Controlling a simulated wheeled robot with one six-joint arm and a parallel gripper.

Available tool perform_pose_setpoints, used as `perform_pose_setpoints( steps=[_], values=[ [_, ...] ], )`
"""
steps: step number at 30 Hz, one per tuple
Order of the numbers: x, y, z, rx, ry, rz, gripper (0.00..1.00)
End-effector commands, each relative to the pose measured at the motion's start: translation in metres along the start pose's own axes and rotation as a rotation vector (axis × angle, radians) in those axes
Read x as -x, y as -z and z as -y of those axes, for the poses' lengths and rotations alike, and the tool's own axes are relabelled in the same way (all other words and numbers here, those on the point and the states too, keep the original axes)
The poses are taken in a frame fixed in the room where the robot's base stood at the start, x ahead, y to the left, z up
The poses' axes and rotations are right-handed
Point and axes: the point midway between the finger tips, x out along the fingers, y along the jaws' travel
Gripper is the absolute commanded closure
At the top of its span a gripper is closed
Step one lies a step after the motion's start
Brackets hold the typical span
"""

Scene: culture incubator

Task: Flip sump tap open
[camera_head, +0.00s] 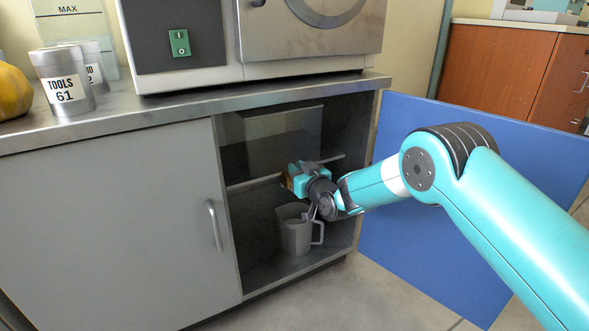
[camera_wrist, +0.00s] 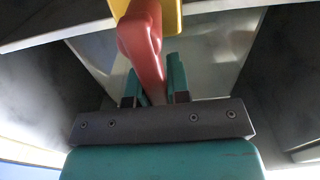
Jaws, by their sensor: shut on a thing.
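The sump tap shows in the wrist view as a red lever (camera_wrist: 142,48) on a yellow body (camera_wrist: 171,14). My gripper (camera_wrist: 154,75) has its two teal fingers on either side of the lever's near end and is shut on it. In the head view my gripper (camera_head: 296,178) reaches into the open cabinet under the counter. There the tap is mostly hidden by my gripper, so I cannot tell the lever's angle well.
A grey jug (camera_head: 295,238) with a handle stands on the cabinet floor below my gripper. A pale translucent tank (camera_head: 282,135) is behind. The open blue door (camera_head: 415,240) is to the right, the closed grey door (camera_head: 110,225) to the left.

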Motion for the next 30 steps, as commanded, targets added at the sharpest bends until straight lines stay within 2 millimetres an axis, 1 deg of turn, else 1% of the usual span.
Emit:
perform_pose_setpoints(
  steps=[3, 9, 10, 13, 23, 26, 29, 30],
  values=[
    [0.000, 0.000, -0.002, -0.037, 0.000, 0.001, 1.00],
    [0.000, 0.000, -0.002, -0.038, 0.000, 0.001, 1.00],
    [0.000, 0.000, -0.002, -0.037, 0.000, 0.001, 0.81],
    [0.000, 0.000, -0.002, -0.037, 0.000, 0.001, 0.58],
    [0.002, 0.000, -0.002, -0.036, 0.000, 0.001, 0.57],
    [0.009, 0.001, -0.002, -0.035, 0.001, 0.003, 0.57],
    [0.024, 0.003, -0.003, -0.036, -0.001, 0.004, 0.57],
    [0.032, 0.004, -0.003, -0.038, -0.002, 0.005, 0.57]
  ],
)
